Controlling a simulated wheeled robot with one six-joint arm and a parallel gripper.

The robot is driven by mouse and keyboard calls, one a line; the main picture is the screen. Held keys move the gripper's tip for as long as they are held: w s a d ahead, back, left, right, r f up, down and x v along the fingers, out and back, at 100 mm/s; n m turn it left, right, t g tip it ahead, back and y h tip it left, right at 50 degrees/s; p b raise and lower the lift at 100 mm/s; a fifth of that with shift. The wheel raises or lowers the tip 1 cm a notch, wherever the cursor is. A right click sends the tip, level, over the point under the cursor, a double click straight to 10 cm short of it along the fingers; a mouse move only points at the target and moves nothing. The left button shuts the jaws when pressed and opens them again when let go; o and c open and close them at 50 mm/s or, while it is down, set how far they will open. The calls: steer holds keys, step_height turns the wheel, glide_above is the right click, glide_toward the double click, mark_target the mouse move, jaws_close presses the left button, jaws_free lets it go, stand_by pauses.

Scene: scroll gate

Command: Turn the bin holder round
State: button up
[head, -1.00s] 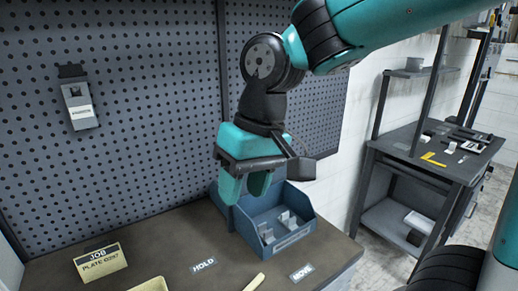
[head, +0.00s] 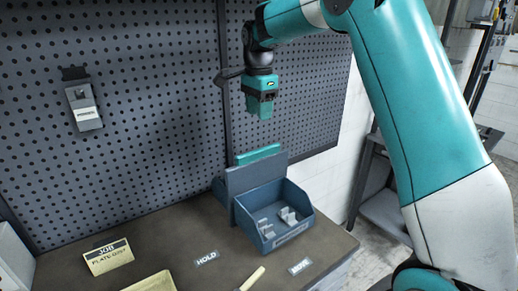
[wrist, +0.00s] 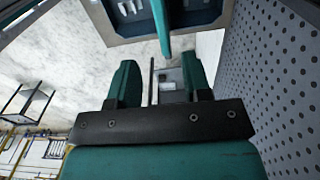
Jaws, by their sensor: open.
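The bin holder (head: 242,181) is a blue-grey upright panel with a teal strip (head: 258,154) along its top. It stands at the back right of the bench. An open blue bin (head: 290,235) with small light parts inside is on its front side, facing the bench front. My gripper (head: 262,112) is above and behind the holder, close to the pegboard, apart from it and empty. In the wrist view my gripper (wrist: 160,82) has its two teal fingers spread, with the teal strip (wrist: 162,28) and the bin beyond them at the top.
The bench has HOLD (head: 207,257) and MOVE (head: 300,267) labels, a yellow job card (head: 108,257), a yellow tray (head: 150,284) and a pale yellow handle (head: 253,278) at the front edge. The pegboard (head: 130,150) rises close behind. The bench's middle left is clear.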

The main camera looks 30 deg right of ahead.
mark_target(259, 149)
step_height(259, 149, down, 13)
steer(key=p, duration=0.3)
steer(key=shift+r, duration=0.2)
jaws_close()
